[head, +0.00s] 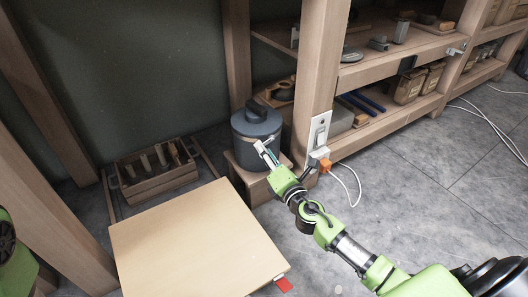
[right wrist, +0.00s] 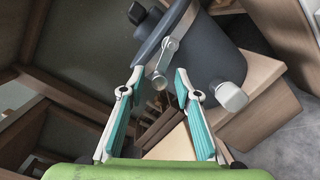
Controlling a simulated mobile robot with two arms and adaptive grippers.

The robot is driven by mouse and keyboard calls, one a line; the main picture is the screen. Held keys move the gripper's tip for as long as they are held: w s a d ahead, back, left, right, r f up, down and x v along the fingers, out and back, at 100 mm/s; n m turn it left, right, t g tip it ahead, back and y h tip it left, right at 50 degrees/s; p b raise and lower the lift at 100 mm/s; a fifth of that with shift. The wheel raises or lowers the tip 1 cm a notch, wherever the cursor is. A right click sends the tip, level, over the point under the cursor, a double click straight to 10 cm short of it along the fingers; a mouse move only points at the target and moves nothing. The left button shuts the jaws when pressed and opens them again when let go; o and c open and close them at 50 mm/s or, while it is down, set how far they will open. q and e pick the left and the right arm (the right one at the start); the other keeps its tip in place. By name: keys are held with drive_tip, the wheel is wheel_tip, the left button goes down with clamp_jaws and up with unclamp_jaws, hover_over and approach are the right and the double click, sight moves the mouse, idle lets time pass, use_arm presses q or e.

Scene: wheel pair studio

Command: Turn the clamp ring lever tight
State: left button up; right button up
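A dark grey lidded drum (head: 257,128) with a handle on its lid stands on a low wooden block. It also shows tilted in the right wrist view (right wrist: 208,62), with a band around it. A grey metal lever (right wrist: 170,48) hangs from the band and ends in a round knob (right wrist: 159,81). My right gripper (head: 266,151) is at the drum's front. In the right wrist view the gripper (right wrist: 160,84) is open, with teal-padded fingers on either side of the knob. I cannot tell whether either finger touches it. My left gripper is not in view.
A pale board-topped table (head: 190,235) fills the lower left. A wooden crate with several handled tools (head: 155,172) stands behind it. A wooden post with a white switch plate (head: 320,131) is right of the drum. Shelves stand beyond; a white cable (head: 347,178) hangs near my right arm.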

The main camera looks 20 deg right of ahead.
drive_tip(key=shift+w, duration=0.65)
clamp_jaws()
drive_tip(key=shift+r, duration=0.2)
idle(0.7)
unclamp_jaws()
drive_tip(key=shift+r, duration=0.1)
drive_tip(key=shift+f, duration=0.2)
drive_tip(key=shift+s, duration=0.15)
